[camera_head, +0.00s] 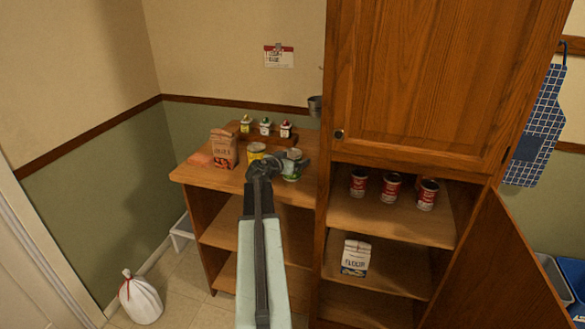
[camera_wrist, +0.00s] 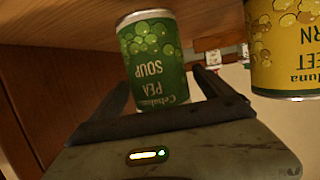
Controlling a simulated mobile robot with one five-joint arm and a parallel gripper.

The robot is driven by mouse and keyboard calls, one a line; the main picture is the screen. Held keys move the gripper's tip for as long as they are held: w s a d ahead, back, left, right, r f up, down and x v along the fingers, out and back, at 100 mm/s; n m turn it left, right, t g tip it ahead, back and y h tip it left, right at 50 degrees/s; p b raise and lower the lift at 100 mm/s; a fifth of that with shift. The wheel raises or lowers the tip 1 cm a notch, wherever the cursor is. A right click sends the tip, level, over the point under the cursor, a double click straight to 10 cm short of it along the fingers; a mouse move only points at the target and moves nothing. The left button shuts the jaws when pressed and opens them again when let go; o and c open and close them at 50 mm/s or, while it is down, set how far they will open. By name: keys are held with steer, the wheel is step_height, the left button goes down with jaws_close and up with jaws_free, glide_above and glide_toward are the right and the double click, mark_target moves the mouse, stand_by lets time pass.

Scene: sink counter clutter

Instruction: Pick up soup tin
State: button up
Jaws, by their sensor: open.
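The soup tin (camera_wrist: 154,58) is green with a pea picture and the words PEA SOUP. It appears upside down in the wrist view, between my two fingers. My gripper (camera_wrist: 165,90) is open, with one finger to each side of the tin; I cannot tell whether either touches it. In the head view the soup tin (camera_head: 292,172) stands on the wooden counter (camera_head: 205,174), partly hidden by my gripper (camera_head: 279,165).
A yellow sweet corn tin (camera_wrist: 284,48) stands close beside the soup tin. A brown paper bag (camera_head: 224,150) and a rack (camera_head: 266,137) with small jars are on the counter. A tall cabinet (camera_head: 420,80) rises at the right, its lower door (camera_head: 500,270) open.

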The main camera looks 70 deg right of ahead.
jaws_close()
steer(key=shift+r, duration=0.1)
step_height(320, 180, up, 10)
steer(key=p, duration=1)
steer(key=shift+r, duration=0.15)
